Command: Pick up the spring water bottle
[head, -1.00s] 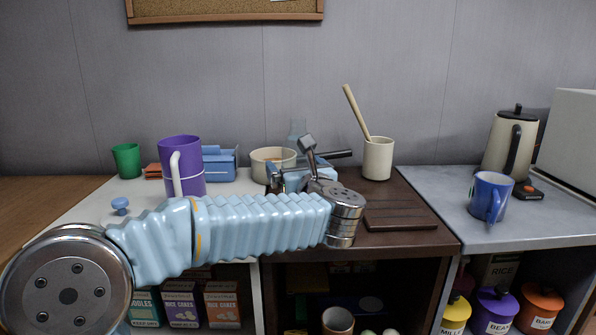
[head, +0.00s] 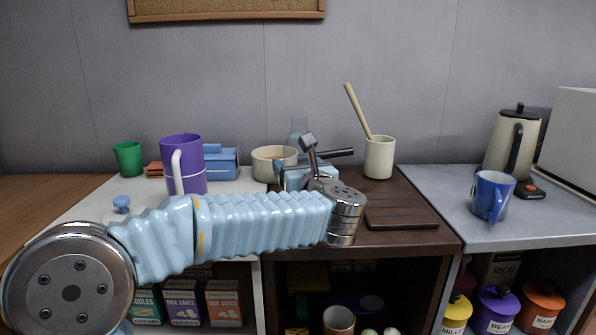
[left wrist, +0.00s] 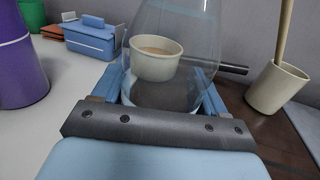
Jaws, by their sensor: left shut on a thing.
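The spring water bottle is clear and see-through. Its upper part (head: 299,128) shows behind my left arm in the head view, and its wide body (left wrist: 178,28) fills the middle of the left wrist view. My left gripper (head: 306,176) is shut on the bottle, with one blue finger on each side of it in the left wrist view (left wrist: 165,92). The bottle looks upright. Its base is hidden, so I cannot tell how far it is off the counter. My right gripper is not in view.
A cream crock (head: 379,158) with a wooden utensil stands to the right. A blue mug (head: 491,194) and a kettle (head: 508,146) are at right.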

